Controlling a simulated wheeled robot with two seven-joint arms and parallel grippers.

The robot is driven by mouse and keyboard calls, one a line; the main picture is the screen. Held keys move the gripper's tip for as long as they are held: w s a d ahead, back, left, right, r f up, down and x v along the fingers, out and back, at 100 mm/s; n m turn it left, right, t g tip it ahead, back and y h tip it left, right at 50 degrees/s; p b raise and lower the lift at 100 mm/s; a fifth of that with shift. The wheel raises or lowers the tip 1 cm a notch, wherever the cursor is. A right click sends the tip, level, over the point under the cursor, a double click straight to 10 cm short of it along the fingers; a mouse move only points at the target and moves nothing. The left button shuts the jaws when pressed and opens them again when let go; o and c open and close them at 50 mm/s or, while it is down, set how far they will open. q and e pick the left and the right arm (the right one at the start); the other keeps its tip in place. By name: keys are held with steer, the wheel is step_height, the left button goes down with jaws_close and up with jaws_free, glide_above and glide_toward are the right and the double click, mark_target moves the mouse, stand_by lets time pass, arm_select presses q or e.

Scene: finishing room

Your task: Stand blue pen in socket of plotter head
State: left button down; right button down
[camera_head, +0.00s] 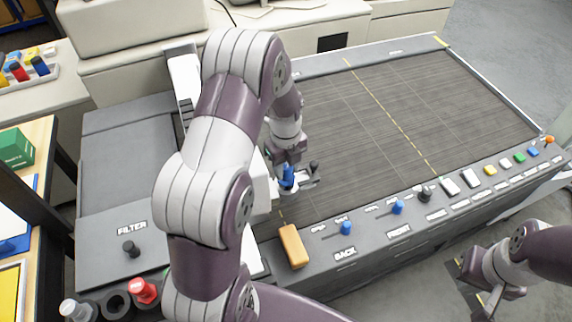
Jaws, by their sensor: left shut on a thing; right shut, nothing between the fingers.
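The blue pen (288,173) stands roughly upright at the plotter head (290,189), near the left end of the dark plotter bed. My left gripper (289,161) is shut on the pen's upper part. The pen's lower end meets the pale ring of the head; I cannot tell how deep it sits in the socket, which is mostly hidden. My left arm covers part of the machine left of the head. My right gripper (487,300) is shut and empty, low at the right, beyond the machine's front edge.
The plotter bed (400,110) right of the head is clear. A front panel carries blue knobs (346,228) and an orange block (293,246). A red-topped pen (143,291) stands in a holder at bottom left. A tray with coloured pieces (28,80) is at far left.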

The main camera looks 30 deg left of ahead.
arm_select(q)
steer(key=shift+f+b, duration=0.4)
steer(key=shift+f, duration=0.3)
steer(key=c, duration=0.6)
jaws_free()
step_height(320, 180, up, 13)
steer(key=p, duration=1)
steer(key=shift+f, duration=0.15)
steer(key=shift+a, duration=0.1)
